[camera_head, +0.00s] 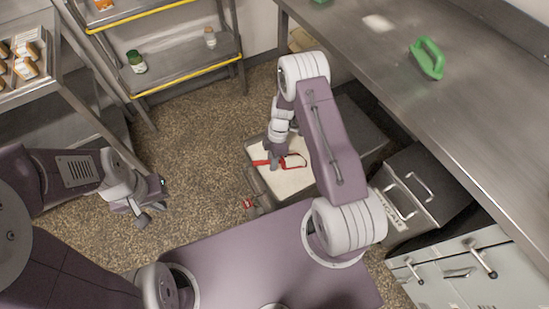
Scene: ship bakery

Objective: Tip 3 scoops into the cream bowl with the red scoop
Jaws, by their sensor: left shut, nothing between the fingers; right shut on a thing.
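The red scoop (293,162) lies level at the white contents of an open bin (262,190), below the counter. Its scoop end points right and shows white inside. My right gripper (274,165) is shut on the scoop near its handle, and the fingers partly hide it. My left gripper (154,204) is shut and empty, above the floor to the left of the bin. I see no cream bowl in this view.
A lidded metal bin (410,188) with handles stands right of the open bin. A shelf rack (190,68) holds jars. Speckled floor (200,130) is clear at left.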

